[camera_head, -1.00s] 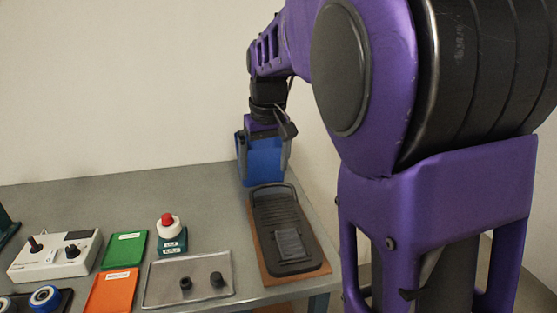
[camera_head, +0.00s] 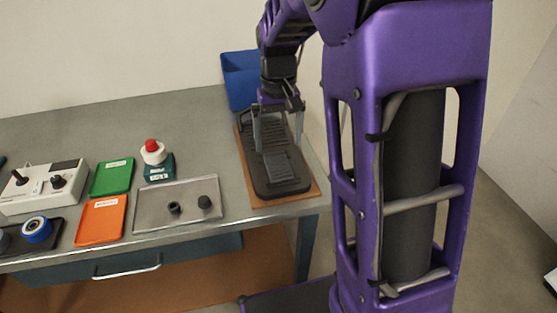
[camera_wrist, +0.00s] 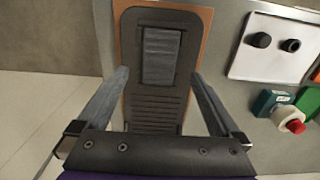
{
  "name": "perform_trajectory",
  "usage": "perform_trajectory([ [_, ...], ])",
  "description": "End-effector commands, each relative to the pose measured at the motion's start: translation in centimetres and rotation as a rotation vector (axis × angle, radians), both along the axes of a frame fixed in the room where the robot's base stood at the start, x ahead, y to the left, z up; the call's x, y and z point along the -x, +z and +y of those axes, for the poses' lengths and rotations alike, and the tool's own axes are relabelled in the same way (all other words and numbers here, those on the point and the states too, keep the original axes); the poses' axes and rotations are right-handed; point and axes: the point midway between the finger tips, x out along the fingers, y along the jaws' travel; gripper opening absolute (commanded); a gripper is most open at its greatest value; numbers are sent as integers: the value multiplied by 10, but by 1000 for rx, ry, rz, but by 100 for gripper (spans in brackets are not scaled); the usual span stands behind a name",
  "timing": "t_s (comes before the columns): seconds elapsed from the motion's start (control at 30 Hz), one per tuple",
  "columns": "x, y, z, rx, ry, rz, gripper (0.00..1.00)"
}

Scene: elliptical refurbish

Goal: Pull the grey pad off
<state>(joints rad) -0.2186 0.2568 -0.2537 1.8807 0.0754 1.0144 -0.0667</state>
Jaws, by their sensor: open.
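The grey pad (camera_head: 278,164) is a small ribbed rectangle lying on the black elliptical pedal (camera_head: 284,187), toward its near end. The pedal lies on a brown board (camera_head: 312,196) at the right end of the bench. In the wrist view, the grey pad (camera_wrist: 161,55) shows near the top of the pedal (camera_wrist: 152,115), ahead of my gripper (camera_wrist: 158,80). My gripper (camera_head: 277,142) points down over the pedal with its two fingers wide apart, one to each side. It is open and empty. I cannot tell how high the fingertips are above the pedal.
A blue bin (camera_head: 238,80) stands behind the pedal. To the left are a metal tray (camera_head: 178,222) with two black knobs, a red-topped button (camera_head: 152,146), green (camera_head: 112,178) and orange (camera_head: 101,220) trays, and a white control box (camera_head: 45,190). The back of the bench is clear.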

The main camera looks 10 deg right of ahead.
Motion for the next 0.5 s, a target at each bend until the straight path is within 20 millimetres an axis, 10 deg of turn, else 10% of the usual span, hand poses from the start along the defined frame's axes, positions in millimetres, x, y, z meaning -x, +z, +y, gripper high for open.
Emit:
perform_trajectory([
  [0.5, 0, -68, 0, 1, 1, 0, 100],
])
